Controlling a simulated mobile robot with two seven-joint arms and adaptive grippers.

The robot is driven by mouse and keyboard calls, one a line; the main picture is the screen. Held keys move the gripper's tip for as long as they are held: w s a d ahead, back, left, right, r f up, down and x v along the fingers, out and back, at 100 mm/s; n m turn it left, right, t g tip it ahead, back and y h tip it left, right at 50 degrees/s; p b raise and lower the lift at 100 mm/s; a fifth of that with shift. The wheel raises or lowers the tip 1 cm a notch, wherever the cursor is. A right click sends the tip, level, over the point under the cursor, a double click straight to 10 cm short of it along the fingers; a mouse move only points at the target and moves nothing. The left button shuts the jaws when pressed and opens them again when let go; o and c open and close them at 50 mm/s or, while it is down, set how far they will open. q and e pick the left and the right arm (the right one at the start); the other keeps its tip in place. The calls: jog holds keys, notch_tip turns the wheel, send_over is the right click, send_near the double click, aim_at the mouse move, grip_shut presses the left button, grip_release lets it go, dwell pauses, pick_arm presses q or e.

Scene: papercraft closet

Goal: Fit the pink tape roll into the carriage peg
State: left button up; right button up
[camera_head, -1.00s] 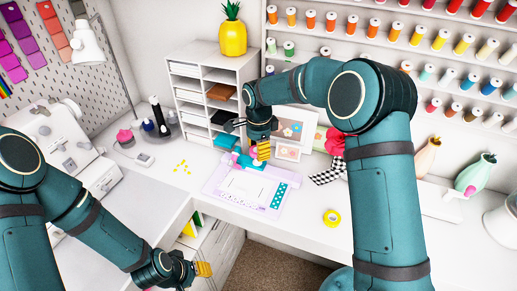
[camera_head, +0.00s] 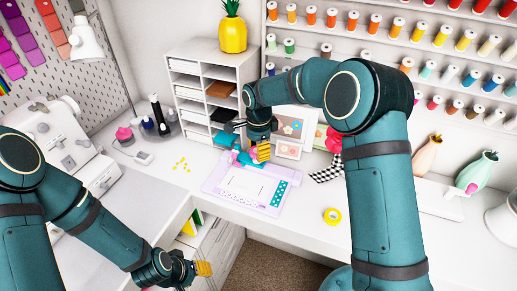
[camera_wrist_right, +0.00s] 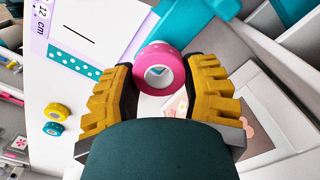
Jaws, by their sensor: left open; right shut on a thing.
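The pink tape roll (camera_wrist_right: 160,48) is a ring with a white core, held between the yellow fingers of my right gripper (camera_wrist_right: 160,76) in the right wrist view. In the head view my right gripper (camera_head: 262,152) is just above the teal carriage (camera_head: 245,161) of the lavender trimmer (camera_head: 214,184). Teal parts show close behind the roll in the wrist view. The carriage peg cannot be made out, and I cannot tell whether the roll touches it. My left gripper (camera_head: 203,269) is open and empty, low in front of the table edge.
A yellow tape roll (camera_head: 332,216) lies on the table to the right of the trimmer. A white shelf unit (camera_head: 207,83) and picture frames (camera_head: 289,150) stand behind the trimmer. A sewing machine (camera_head: 57,135) is at the left. Table right of the trimmer is mostly clear.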

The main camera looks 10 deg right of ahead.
jog(key=shift+f+b, duration=0.7)
jog(key=shift+f, duration=0.5)
jog(key=o, duration=0.8)
jog(key=shift+r, duration=0.1)
notch_tip(320, 180, up, 12)
